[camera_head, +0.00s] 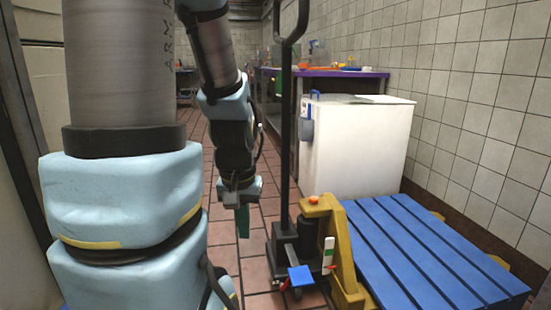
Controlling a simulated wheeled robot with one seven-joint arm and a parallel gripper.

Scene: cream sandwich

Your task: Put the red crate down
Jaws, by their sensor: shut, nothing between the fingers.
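No red crate can be made out in this view. My gripper (243,228) hangs down from my arm near the middle of the picture, over the tiled floor and left of the pallet jack. Its green-tipped fingers are shut, and nothing shows between them. Part of the floor behind my arm is hidden.
A pallet jack (344,250) with a tall black handle stands right of my gripper, beside a blue slatted pallet (425,250). A white bin (355,145) stands behind the pallet. A purple-edged counter (335,73) lies farther back. A tiled aisle (265,205) runs between.

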